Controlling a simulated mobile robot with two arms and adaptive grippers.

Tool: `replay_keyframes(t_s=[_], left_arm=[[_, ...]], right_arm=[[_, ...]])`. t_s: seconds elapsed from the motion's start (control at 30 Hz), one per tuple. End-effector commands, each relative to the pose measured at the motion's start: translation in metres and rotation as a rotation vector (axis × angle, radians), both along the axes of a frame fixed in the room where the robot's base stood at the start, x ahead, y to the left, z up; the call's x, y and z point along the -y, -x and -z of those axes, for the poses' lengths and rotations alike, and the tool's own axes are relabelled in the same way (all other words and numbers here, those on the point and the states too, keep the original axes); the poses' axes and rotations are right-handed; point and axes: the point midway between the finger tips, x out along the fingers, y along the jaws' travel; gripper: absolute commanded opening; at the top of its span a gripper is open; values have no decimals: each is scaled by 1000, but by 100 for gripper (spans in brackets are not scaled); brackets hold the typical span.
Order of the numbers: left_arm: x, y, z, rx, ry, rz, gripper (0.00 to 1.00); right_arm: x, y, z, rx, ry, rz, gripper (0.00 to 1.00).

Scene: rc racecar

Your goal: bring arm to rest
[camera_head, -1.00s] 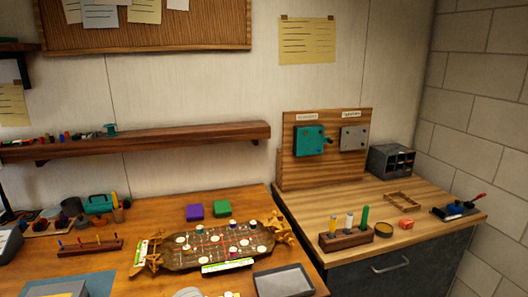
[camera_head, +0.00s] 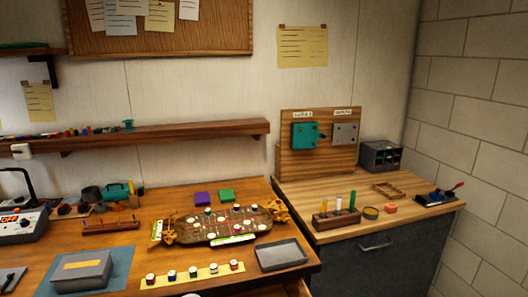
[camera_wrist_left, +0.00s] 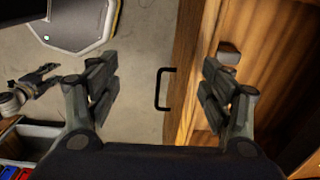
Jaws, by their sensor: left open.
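My left gripper (camera_wrist_left: 160,85) shows in the left wrist view with its two dark fingers spread wide apart and nothing between them. A black bar handle (camera_wrist_left: 164,88) on the edge of a wooden front shows beyond the fingers, apart from them. Neither gripper nor arm shows in the head view. The racecar chassis board (camera_head: 222,226) lies on the wooden bench (camera_head: 130,243) with several round pieces on it.
A grey tray (camera_head: 282,255), a grey box (camera_head: 82,270) on a blue mat and a yellow strip (camera_head: 193,275) with several small pieces lie on the bench. A side cabinet (camera_head: 375,262) stands at right. Grey floor (camera_wrist_left: 140,50) shows in the wrist view.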

Motion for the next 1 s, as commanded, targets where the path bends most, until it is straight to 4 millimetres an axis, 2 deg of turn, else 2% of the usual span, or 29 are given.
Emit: replay_keyframes(t_s=[0.37, 0.63, 0.77, 1.0], left_arm=[[31, 30, 12, 35, 111, -89, 73], [47, 67, 17, 78, 237, -287, 73], [40, 86, 17, 107, 287, -454, 73], [-5, 123, 18, 163, 289, -772, 73]], right_arm=[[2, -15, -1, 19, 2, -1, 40], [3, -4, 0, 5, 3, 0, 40], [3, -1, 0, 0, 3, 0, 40], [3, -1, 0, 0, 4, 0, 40]])
